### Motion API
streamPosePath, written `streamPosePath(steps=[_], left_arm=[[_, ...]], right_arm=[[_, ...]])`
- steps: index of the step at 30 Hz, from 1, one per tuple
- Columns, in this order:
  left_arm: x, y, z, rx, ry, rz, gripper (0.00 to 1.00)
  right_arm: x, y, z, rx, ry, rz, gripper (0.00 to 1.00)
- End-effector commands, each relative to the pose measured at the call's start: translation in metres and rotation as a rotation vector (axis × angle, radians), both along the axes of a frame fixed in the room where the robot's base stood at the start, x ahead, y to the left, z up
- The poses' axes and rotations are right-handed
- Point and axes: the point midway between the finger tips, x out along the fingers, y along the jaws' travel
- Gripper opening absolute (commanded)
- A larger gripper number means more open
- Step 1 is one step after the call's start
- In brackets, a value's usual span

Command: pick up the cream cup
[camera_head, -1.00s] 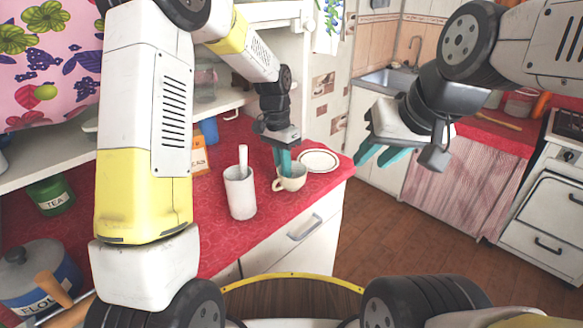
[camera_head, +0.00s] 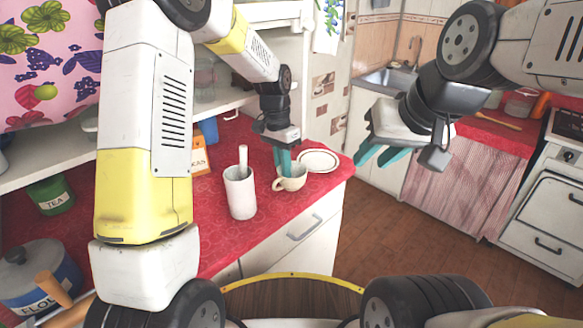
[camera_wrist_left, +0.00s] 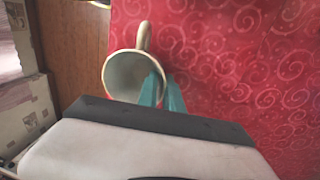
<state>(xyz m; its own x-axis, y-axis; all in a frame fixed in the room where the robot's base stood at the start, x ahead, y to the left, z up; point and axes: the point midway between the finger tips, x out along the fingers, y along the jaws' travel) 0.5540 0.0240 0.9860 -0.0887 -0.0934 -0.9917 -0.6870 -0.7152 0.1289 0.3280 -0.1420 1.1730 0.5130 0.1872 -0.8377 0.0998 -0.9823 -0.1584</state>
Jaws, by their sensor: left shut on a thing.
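The cream cup (camera_head: 293,181) stands upright on the red patterned counter in the head view, near the counter's right end, its handle toward the left. My left gripper (camera_head: 284,168) reaches down from above, its teal fingers shut on the cup's wall. The left wrist view shows the cup (camera_wrist_left: 127,73) from above, empty inside, with one finger inside the rim and one outside at the fingertips (camera_wrist_left: 163,95). I cannot tell any gap under the cup. My right gripper (camera_head: 381,157) hangs over the floor, empty, its teal fingers apart.
A white cylindrical container (camera_head: 240,194) with a stick-like thing in it stands left of the cup. A white plate (camera_head: 318,160) lies just behind the cup. An orange box (camera_head: 200,157) stands further left. The red counter (camera_head: 270,215) ends right of the cup.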

Motion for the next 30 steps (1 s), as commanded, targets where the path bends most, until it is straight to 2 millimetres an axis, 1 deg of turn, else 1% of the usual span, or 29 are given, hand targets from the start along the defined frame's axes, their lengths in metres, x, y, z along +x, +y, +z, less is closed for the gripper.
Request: streamPosePath(steps=[11, 16, 21, 26, 30], left_arm=[[0.000, 0.000, 0.001, 0.001, 0.001, 0.000, 0.00], [0.000, 0.000, 0.015, -0.001, -0.001, 0.000, 0.00], [-0.001, 0.000, 0.038, -0.001, -0.001, -0.001, 0.00], [-0.039, -0.002, 0.040, 0.001, 0.001, -0.002, 0.00], [-0.077, -0.003, 0.043, 0.001, -0.001, -0.002, 0.00]], right_arm=[[0.000, 0.000, 0.000, 0.000, 0.000, 0.000, 0.32], [0.000, 0.000, 0.000, 0.000, 0.000, 0.000, 0.32], [0.000, 0.000, 0.000, 0.000, 0.000, 0.000, 0.32], [0.000, 0.000, 0.000, 0.000, 0.000, 0.000, 0.32], [0.000, 0.000, 0.000, 0.000, 0.000, 0.000, 0.32]])
